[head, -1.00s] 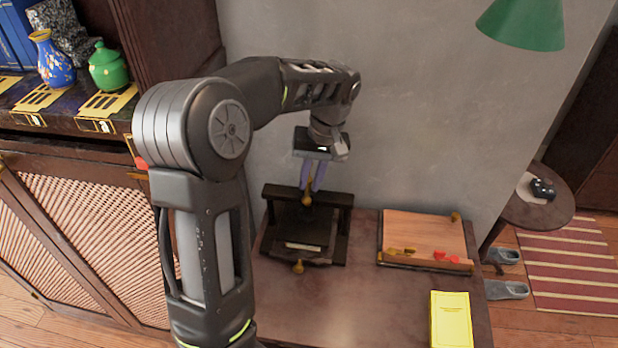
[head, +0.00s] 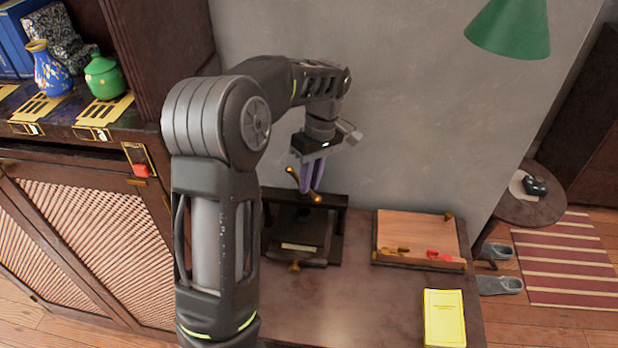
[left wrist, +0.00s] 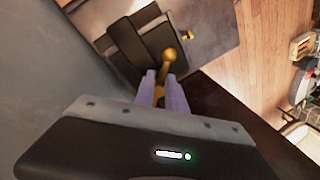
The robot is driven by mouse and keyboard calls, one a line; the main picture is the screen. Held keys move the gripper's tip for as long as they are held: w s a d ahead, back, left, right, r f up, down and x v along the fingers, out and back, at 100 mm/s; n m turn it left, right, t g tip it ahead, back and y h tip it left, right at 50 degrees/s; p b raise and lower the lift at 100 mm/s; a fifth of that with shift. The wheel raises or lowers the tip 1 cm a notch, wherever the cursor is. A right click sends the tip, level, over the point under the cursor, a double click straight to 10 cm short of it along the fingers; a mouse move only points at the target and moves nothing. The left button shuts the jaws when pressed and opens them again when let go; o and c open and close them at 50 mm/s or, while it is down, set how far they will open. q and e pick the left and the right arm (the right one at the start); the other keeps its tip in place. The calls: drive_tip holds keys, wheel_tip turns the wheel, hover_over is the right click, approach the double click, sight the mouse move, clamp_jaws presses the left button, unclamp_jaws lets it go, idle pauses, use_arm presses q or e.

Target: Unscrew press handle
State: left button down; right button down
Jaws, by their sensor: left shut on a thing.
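The press (head: 300,243) is a dark frame with a crossbar, standing on the brown table against the grey wall. Its brass handle (head: 315,197) sits on top of the crossbar and lies slantwise, with knobbed ends. My left gripper (head: 310,188) reaches down from above with its purple fingers shut on the handle. In the left wrist view the handle (left wrist: 169,58) sticks out beyond the fingertips, with the dark press (left wrist: 140,42) behind it. The threaded part under the handle is hidden. My right gripper is in neither view.
A wooden tray (head: 400,236) with small brass and red pieces lies right of the press. A yellow booklet (head: 444,318) lies at the front right. The table (head: 365,305) between them is bare. A cabinet with a blue vase (head: 48,72) and green pot (head: 104,76) stands left.

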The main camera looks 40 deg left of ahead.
use_arm(q)
drive_tip(key=n, duration=0.2)
drive_tip(key=n+p, duration=0.1)
drive_tip(key=w+a+n+p, duration=0.1)
drive_tip(key=n, duration=0.1)
drive_tip(key=shift+r+n+h, duration=0.25)
drive_tip(key=shift+n+h, duration=0.05)
drive_tip(key=shift+h, duration=0.1)
drive_tip(key=shift+w+a+f+n+p, duration=0.15)
drive_tip(key=shift+n+p, duration=0.3)
drive_tip(key=shift+n, duration=0.75)
drive_tip(key=shift+h, duration=0.3)
drive_tip(key=c, duration=1.3)
unclamp_jaws()
drive_tip(key=shift+c, duration=0.2)
